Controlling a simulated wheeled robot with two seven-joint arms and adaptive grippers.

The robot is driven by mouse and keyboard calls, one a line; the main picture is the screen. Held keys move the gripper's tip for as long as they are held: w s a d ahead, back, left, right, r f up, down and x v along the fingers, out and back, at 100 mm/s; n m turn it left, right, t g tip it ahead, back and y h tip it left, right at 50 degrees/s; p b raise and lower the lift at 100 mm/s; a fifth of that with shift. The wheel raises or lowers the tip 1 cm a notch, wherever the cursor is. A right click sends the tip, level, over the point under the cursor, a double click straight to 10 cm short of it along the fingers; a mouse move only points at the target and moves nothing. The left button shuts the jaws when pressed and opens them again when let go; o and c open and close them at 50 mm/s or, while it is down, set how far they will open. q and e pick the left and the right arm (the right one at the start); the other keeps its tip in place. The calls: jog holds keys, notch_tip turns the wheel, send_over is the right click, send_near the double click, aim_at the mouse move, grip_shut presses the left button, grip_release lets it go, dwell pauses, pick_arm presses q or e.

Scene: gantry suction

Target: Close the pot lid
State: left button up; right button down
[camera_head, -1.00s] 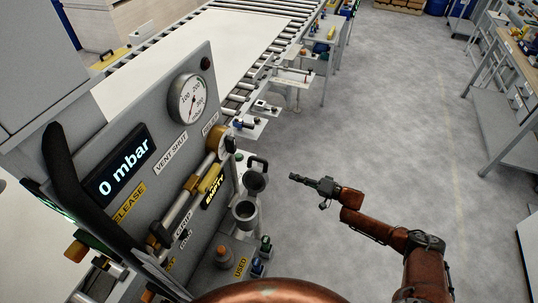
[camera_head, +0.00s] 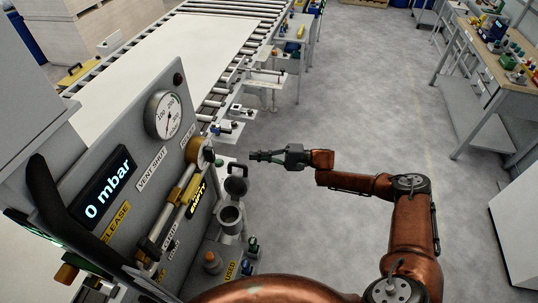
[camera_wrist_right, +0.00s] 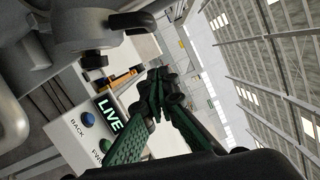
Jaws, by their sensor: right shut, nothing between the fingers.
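A grey pot (camera_head: 230,215) with a dark, open mouth stands beside the control panel in the head view. Just above it is a dark round lid (camera_head: 236,186) with a loop handle, which looks raised off the mouth. My right gripper (camera_head: 254,156) is shut and empty. It points left, a little above and to the right of the lid's handle, and looks apart from it. In the right wrist view the dark green fingers (camera_wrist_right: 155,112) are together. My left gripper is not in view.
The control panel (camera_head: 113,151) with a gauge (camera_head: 163,114) and levers stands left of the pot. A roller conveyor (camera_head: 215,103) runs behind it. A workbench (camera_head: 490,62) is at the far right. The floor right of the pot is clear.

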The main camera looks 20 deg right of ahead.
aim_at(237, 178)
jog(key=a, duration=0.1)
jog(key=s+a+p, duration=0.1)
jog(key=s+a+r+p, duration=0.1)
jog(key=a, duration=0.1)
jog(key=shift+s, duration=0.25)
jog(key=shift+s, duration=0.1)
